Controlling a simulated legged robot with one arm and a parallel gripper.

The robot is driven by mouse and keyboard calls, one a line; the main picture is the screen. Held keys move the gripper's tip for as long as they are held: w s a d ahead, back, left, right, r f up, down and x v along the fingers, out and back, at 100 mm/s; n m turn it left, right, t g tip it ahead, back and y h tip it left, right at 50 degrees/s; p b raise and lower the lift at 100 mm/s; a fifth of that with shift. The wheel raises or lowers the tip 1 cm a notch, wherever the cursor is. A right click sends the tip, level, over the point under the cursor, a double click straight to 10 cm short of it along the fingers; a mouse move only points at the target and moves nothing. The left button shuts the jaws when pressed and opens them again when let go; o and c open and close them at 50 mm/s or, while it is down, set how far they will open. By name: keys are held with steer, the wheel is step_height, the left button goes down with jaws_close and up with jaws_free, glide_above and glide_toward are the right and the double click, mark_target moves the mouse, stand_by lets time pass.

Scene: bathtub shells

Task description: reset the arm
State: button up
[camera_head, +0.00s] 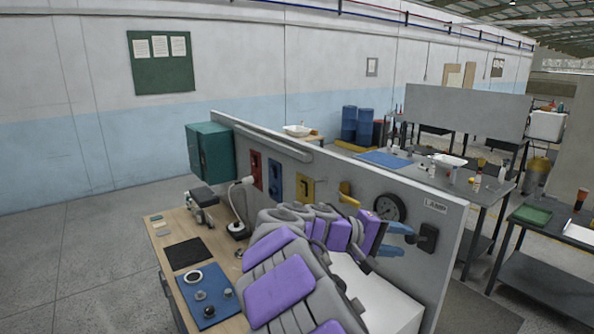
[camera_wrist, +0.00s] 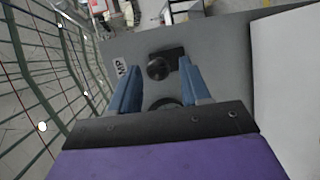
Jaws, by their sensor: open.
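My gripper (camera_head: 406,241) is at the right end of the grey upright panel (camera_head: 330,172), with its two blue fingers pointing toward a black rotary switch (camera_head: 428,238). The fingers are apart and nothing is held between them. In the wrist view my gripper (camera_wrist: 162,72) frames the switch (camera_wrist: 166,64), which appears beyond the fingertips; the exact gap cannot be told. A lamp label (camera_head: 436,207) is above the switch. My purple and grey arm stretches over the bench toward the panel.
A wooden bench (camera_head: 160,232) carries a blue mat (camera_head: 210,297) with small parts, a black mat (camera_head: 187,254) and a desk lamp (camera_head: 238,205). A white box (camera_head: 385,295) stands below my gripper.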

steer(key=s+d+f+m+g+y, duration=0.2)
steer(key=s+d+f+y, duration=0.1)
steer(key=s, duration=0.8)
steer(key=s+d+f+m+g+y, duration=0.1)
steer(key=s+d+f+g+y, duration=0.2)
steer(key=s, duration=0.8)
steer(key=s+a+f+y, duration=0.45)
steer(key=s+a, duration=0.25)
steer(key=s, duration=0.2)
steer(key=s+a+f+y, duration=0.45)
steer(key=s+a, duration=0.25)
steer(key=s, duration=0.3)
step_height(320, 180, down, 11)
steer(key=b, duration=1)
steer(key=shift+f+h, duration=0.15)
steer(key=shift+h, duration=0.25)
steer(key=shift+w, duration=0.1)
